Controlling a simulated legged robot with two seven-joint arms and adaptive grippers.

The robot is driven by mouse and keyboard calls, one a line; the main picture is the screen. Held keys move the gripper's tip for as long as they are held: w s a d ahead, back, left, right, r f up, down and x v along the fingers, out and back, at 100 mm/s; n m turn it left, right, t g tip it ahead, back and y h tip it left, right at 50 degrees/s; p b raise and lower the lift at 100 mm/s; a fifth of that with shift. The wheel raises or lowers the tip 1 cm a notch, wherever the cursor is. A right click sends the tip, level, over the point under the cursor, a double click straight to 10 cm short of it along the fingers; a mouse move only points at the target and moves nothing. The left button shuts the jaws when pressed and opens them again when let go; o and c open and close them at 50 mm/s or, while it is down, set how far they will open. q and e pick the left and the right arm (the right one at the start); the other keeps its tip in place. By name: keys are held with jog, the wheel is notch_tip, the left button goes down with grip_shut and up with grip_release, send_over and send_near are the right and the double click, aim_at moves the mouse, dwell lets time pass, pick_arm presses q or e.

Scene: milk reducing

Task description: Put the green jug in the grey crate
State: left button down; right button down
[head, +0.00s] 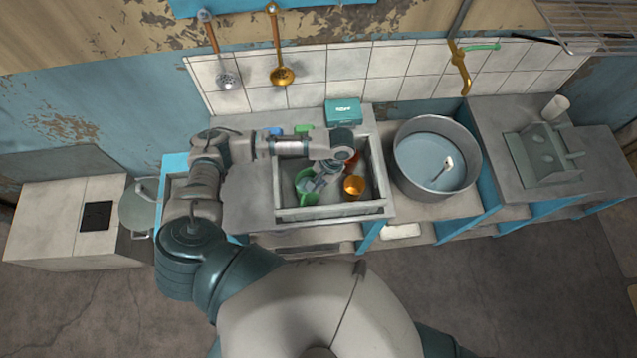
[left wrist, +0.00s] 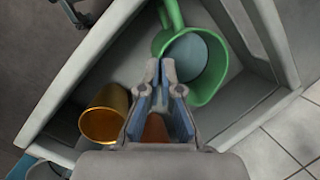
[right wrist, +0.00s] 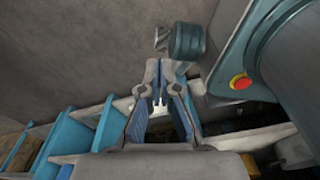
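The green jug (head: 301,179) stands inside the grey crate (head: 335,210), at its left side, partly hidden by my left gripper. In the left wrist view the jug (left wrist: 219,85) looks upright, its mouth facing the camera and grey-blue inside. Its handle points to the top of that view. Whether a finger touches the jug cannot be told.
A gold cup (head: 354,186) and a red item (head: 352,160), mostly hidden, are also in the crate. A large metal pot (head: 437,158) stands right of it. A teal box (head: 343,111) and small blue and green items lie behind. Ladles (head: 282,75) hang above.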

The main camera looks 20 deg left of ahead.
pick_arm(q)
jog(key=shift+d, duration=0.1)
jog(key=c, duration=1.3)
grip_release()
pick_arm(e)
jog(key=shift+d, duration=0.65)
pick_arm(q)
jog(key=shift+a, duration=0.25)
jog(key=shift+r, duration=0.1)
jog(key=v, duration=1.2)
jog(key=shift+d, duration=0.1)
pick_arm(e)
jog(key=shift+a+r, duration=0.1)
jog(key=shift+a, duration=0.15)
jog(key=shift+d, duration=0.15)
jog(key=shift+s, duration=0.1)
